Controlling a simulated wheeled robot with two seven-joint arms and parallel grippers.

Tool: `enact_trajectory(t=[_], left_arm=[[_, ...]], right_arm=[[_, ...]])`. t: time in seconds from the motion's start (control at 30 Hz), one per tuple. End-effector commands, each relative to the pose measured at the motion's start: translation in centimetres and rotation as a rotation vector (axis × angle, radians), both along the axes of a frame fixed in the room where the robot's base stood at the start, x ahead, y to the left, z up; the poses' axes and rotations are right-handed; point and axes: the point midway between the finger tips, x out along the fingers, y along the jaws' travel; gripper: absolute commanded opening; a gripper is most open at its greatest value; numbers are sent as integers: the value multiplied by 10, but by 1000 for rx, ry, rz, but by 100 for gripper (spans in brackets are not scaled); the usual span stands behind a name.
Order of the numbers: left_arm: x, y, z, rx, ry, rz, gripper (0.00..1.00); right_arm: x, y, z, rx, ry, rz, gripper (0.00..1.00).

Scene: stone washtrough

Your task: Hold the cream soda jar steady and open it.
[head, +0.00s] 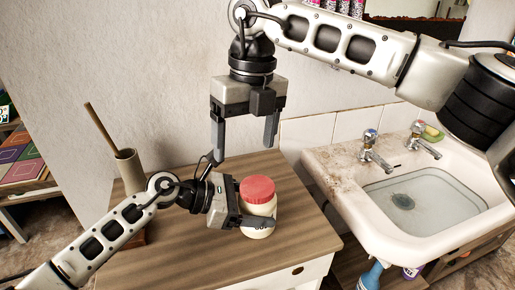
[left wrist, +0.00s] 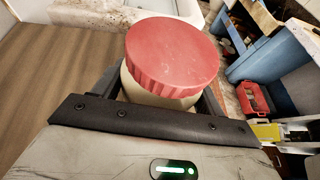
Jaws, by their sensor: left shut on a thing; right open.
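The cream soda jar (head: 261,206) has a cream body and a red ribbed lid (head: 257,189). It stands upright on the wooden cabinet top (head: 296,222), and the lid is on it. My left gripper (head: 256,222) is shut on the jar's body below the lid. In the left wrist view the jar (left wrist: 160,90) sits between the fingers, and its red lid (left wrist: 172,52) is close and unobstructed. My right gripper (head: 245,145) is open and empty, pointing down above the jar, apart from the lid.
A beige cylindrical holder (head: 130,170) with a wooden stick stands at the left of the cabinet top. A stone sink (head: 350,205) with two taps (head: 378,150) is at the right. The wall is close behind. The cabinet top is clear to the jar's right.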

Motion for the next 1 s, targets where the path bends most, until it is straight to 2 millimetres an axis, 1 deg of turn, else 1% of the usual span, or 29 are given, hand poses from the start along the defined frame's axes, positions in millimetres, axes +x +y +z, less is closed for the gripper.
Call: enact_trajectory(t=[0.03, 0.23, 0.4, 0.5, 0.6, 0.7, 0.8, 0.93, 1.0], left_arm=[[0, 0, 0, 1, 0, 0, 8], [0, 0, 0, 1, 0, 0, 8], [0, 0, 0, 1, 1, 0, 8], [0, 0, 0, 1, 1, 0, 8], [0, 0, 0, 1, 1, 0, 8], [0, 0, 0, 1, 1, 0, 8], [0, 0, 0, 1, 1, 0, 8], [0, 0, 0, 1, 0, 0, 8], [0, 0, 0, 1, 0, 0, 8]], right_arm=[[-1, 1, 1, 0, 17, -117, 79], [-1, 1, 1, -29, 69, -634, 79], [2, -4, -5, -72, 86, -1076, 79], [4, -8, -10, -93, 83, -1320, 79], [6, -13, -14, -108, 75, -1527, 79], [8, -16, -18, -115, 65, -1683, 79], [9, -18, -21, -118, 56, -1785, 79], [10, -19, -26, -120, 53, -1842, 79], [10, -20, -32, -121, 52, -1849, 79]])
